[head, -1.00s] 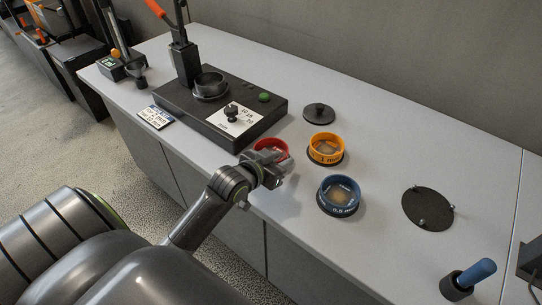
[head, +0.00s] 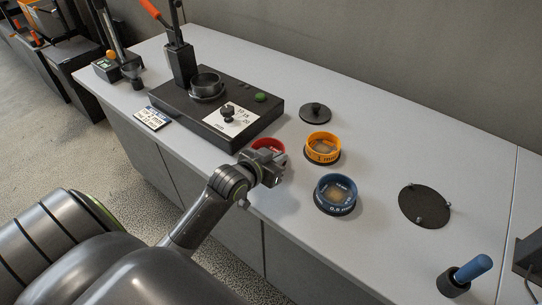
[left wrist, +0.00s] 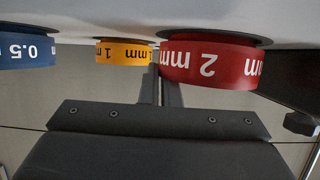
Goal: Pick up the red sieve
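The red sieve (head: 266,145) stands on the bench, in front of the black press base, partly covered by my left gripper (head: 271,160). In the left wrist view, which is upside down, the red sieve (left wrist: 210,62) is marked 2 mm. The two fingers (left wrist: 160,88) are close together at its left edge. One finger shows outside the wall and the other passes behind it, so the gripper appears shut on the wall. The sieve still looks level with the bench. My right gripper is not in view.
A yellow 1 mm sieve (head: 322,157) and a blue 0.5 mm sieve (head: 336,208) stand to the right. A black knobbed lid (head: 315,112), a black disc (head: 424,206) and a blue-handled tool (head: 470,272) lie farther off. The press base (head: 165,98) is behind left.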

